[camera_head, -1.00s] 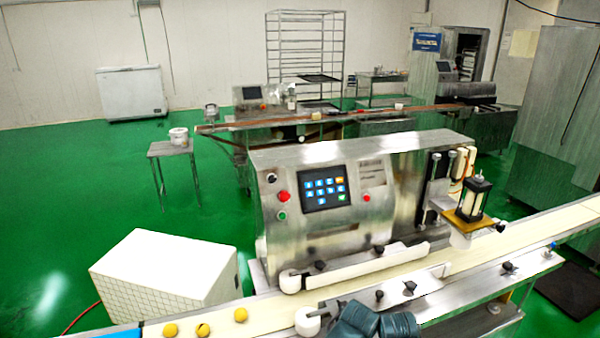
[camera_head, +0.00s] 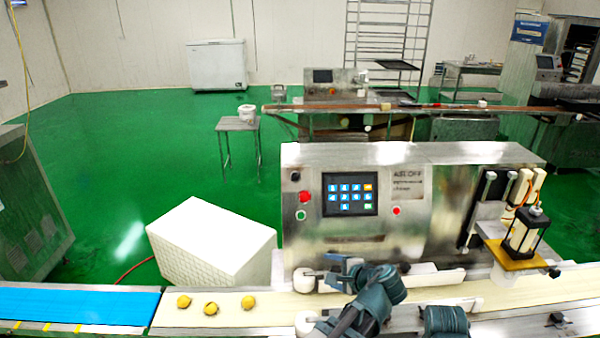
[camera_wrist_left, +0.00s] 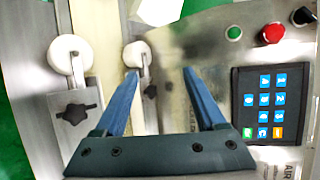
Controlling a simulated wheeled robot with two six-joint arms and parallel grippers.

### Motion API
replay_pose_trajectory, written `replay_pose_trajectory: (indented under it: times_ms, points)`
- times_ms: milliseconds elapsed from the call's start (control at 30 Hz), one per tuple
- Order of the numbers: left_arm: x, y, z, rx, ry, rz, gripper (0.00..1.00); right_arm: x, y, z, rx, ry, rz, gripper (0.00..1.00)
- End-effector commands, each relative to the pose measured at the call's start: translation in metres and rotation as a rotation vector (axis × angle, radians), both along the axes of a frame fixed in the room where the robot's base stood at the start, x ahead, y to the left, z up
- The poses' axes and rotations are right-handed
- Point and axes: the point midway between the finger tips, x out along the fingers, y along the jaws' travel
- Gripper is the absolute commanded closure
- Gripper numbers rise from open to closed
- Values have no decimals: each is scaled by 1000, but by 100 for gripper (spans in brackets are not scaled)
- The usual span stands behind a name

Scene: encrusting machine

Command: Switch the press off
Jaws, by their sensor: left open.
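The press (camera_head: 350,240) is a steel machine with a dark keypad panel (camera_head: 350,194) of blue keys. Left of the keypad are a red button (camera_head: 304,197), a green button (camera_head: 300,215) and a black knob (camera_head: 295,177). A smaller red button (camera_head: 396,211) is to its right. My left gripper (camera_head: 342,298) is in front of the press, low by the conveyor, below the panel. In the left wrist view its open, empty fingers (camera_wrist_left: 160,73) stand apart from the red button (camera_wrist_left: 272,33), green button (camera_wrist_left: 233,33) and keypad (camera_wrist_left: 265,105). My right gripper cannot be made out.
The conveyor (camera_head: 255,312) runs along the press front, with yellow balls (camera_head: 210,308) on it. Two white rollers, one upper (camera_head: 304,280) and one lower (camera_head: 304,323), are near my gripper. A white box (camera_head: 212,243) stands left of the press. The space before the panel is clear.

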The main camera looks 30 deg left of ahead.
Motion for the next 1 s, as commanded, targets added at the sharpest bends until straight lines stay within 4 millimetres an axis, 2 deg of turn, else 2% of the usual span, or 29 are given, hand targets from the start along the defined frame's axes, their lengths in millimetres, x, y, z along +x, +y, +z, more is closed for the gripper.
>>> replay_pose_trajectory:
  times_ms: [33, 100, 200, 333, 500, 733, 1000]
  points:
    - [14, 18, 32, 128, 4, -47, 28, 0, 0, 12, 0, 0, 0, 50]
    - [28, 36, 67, 301, 24, -110, 28, 0, 0, 18, 0, 0, 0, 50]
    - [42, 52, 107, 508, 66, -173, 28, 0, 0, 25, 0, 0, 0, 50]
    - [53, 61, 141, 691, 116, -222, 28, 0, 0, 30, 0, 0, 0, 50]
    - [59, 63, 156, 787, 149, -245, 28, 0, 0, 32, 0, 0, 0, 50]
    - [64, 70, 157, 792, 151, -244, 28, 0, 0, 31, 0, 0, 0, 50]
    - [93, 112, 156, 789, 151, -241, 28, 0, 0, 31, 0, 0, 0, 50]
